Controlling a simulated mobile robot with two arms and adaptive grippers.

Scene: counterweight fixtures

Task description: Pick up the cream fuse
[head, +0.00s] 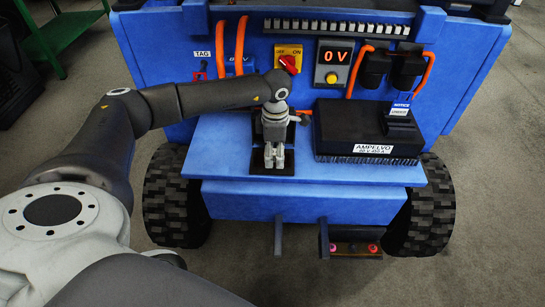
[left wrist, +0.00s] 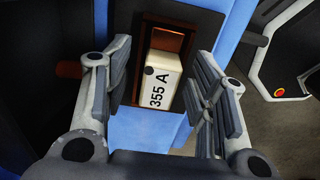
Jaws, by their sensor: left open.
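The cream fuse (left wrist: 160,84) shows in the left wrist view as a cream block marked "355 A". It sits in a dark holder (left wrist: 188,23) with a copper-coloured recess at its far end. My left gripper (left wrist: 163,100) is open, with one finger on each side of the fuse and a gap visible on both sides. In the head view my left gripper (head: 274,160) points down over the black holder on the blue shelf and hides the fuse. My right gripper is not in view.
A black box labelled "AMPELVO" (head: 368,128) stands right of the gripper on the blue shelf (head: 220,150). A small tray (head: 352,248) hangs below.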

